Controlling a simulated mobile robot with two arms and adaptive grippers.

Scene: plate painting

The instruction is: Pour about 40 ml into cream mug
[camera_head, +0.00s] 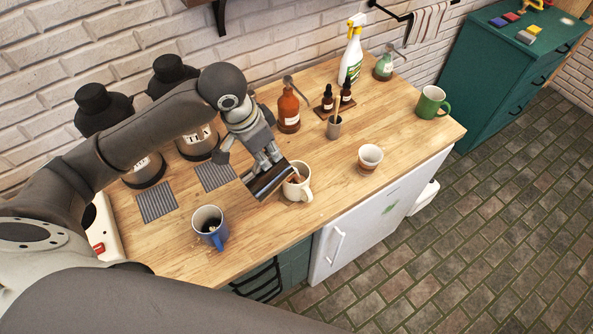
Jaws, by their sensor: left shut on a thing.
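The cream mug (304,190) stands on the wooden counter in the middle, its handle toward the front right. Something brown shows inside it. My left gripper (264,162) is shut on a dark, shiny metal vessel (266,182). The vessel is tilted on its side just left of the cream mug, with its right end at or over the mug's rim. I cannot tell whether they touch, or whether liquid is flowing. The vessel partly covers the mug's left side. My right gripper is not in view.
A blue mug (209,228) stands at the front left, a cream-and-brown cup (369,160) to the right, and a green mug (431,104) farther right. Bottles, including a brown one (288,112), and tea canisters (198,143) line the back. The counter's front right is clear.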

